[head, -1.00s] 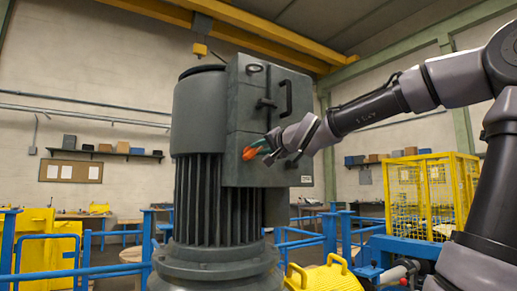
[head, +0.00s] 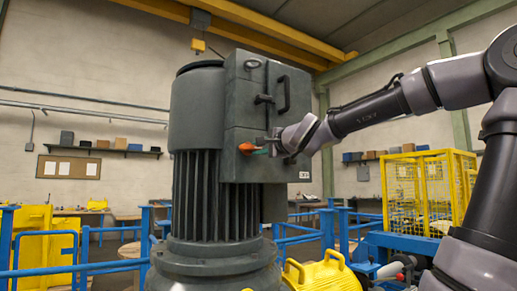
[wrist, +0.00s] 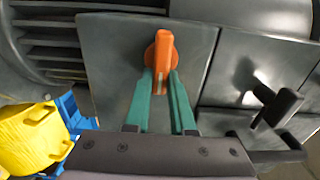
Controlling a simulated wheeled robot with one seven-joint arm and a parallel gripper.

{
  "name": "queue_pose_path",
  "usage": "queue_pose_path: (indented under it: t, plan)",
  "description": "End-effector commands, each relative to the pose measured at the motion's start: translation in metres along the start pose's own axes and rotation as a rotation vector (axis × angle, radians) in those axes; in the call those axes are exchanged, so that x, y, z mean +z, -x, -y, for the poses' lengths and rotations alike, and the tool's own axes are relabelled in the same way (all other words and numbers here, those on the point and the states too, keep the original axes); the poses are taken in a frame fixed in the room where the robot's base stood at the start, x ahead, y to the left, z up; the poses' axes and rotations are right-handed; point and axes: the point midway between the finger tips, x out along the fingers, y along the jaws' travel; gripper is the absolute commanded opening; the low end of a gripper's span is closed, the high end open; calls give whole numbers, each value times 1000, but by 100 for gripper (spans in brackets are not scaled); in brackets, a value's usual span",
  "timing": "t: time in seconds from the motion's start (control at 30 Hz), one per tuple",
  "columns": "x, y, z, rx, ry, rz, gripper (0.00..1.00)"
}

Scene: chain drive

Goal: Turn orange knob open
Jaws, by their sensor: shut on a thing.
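The orange knob (head: 247,148) sits low on the front face of the grey box on the large motor (head: 200,105). In the wrist view the knob (wrist: 161,50) shows a round base with a raised bar across it. My gripper (wrist: 161,80) has its two green fingers on either side of the knob's bar, shut on it. In the head view my gripper (head: 262,151) reaches the knob from the right. The fingertips partly cover the knob's lower part in the wrist view.
A black handle (head: 284,94) and a latch (head: 264,99) stick out of the box above the gripper. The handle (wrist: 277,106) is close on the right in the wrist view. Blue railings (head: 110,250) and a yellow cage (head: 428,185) stand around the motor.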

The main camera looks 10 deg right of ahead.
Motion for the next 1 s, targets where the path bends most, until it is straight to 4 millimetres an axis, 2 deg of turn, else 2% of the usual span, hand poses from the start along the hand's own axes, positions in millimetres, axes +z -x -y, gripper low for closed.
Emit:
queue_pose_path:
  t: [0.5, 0.53, 0.57, 0.6, 1.0]
  plan:
    - [-1, 0, -1, 2, -19, -2, 0]
    - [-1, 0, -1, 2, -19, -2, 34]
    - [-1, 0, -1, 2, -19, -2, 45]
    - [-1, 0, -1, 2, -19, -2, 52]
    - [-1, 5, -1, 0, -18, -1, 52]
